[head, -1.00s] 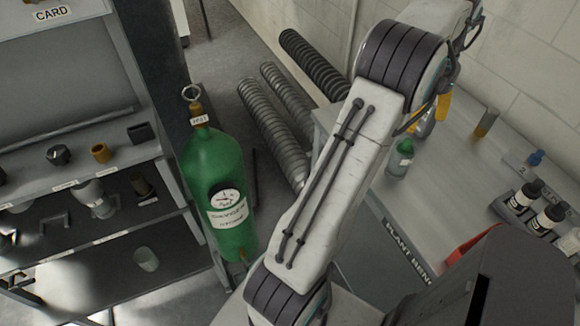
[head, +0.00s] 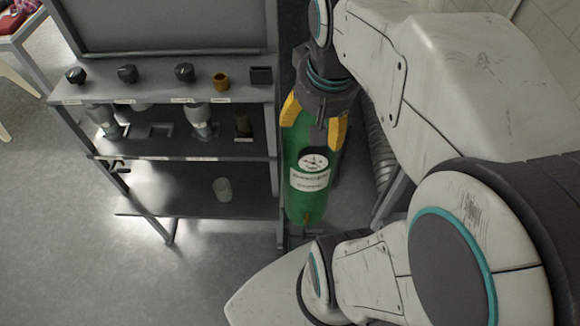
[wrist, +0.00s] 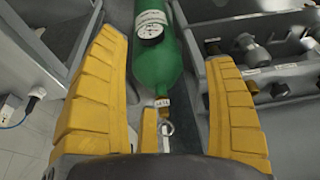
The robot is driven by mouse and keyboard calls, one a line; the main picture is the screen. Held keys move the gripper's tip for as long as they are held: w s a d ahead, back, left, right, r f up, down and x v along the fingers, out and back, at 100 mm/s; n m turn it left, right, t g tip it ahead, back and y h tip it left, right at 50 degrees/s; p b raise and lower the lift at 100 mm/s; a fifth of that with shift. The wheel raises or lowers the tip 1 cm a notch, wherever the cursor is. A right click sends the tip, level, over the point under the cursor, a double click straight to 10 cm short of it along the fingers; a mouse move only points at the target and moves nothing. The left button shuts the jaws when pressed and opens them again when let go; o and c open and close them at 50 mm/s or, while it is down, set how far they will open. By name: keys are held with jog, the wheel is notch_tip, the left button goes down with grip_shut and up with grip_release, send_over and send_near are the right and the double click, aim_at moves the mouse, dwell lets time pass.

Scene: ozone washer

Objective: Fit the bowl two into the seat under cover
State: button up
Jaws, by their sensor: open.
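A small clear cup-shaped bowl (head: 222,189) stands on the lowest shelf of the grey rack in the head view. I cannot read a mark telling whether it is bowl two. Grey rounded fittings (head: 200,122) sit on the middle shelf under the labelled top ledge; which one is the seat under cover is unclear. My gripper (head: 313,122) is open and empty, pointing down in front of the green cylinder, to the right of the rack and apart from the bowl. In the wrist view its yellow fingers (wrist: 165,60) stand wide apart with the cylinder between them in the picture.
The green gas cylinder (head: 306,190) with a gauge stands right beside the rack (head: 110,95). Ribbed hoses (head: 378,150) lie behind my arm. The floor (head: 75,225) at left is clear.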

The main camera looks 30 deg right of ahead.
jog(key=s+a+f+n+t+y, duration=0.1)
jog(key=s+a+f+n, duration=0.2)
jog(key=s+a+n, duration=0.2)
jog(key=shift+a+f, duration=0.25)
jog(key=shift+a, duration=1.55)
jog(key=shift+o, duration=1.2)
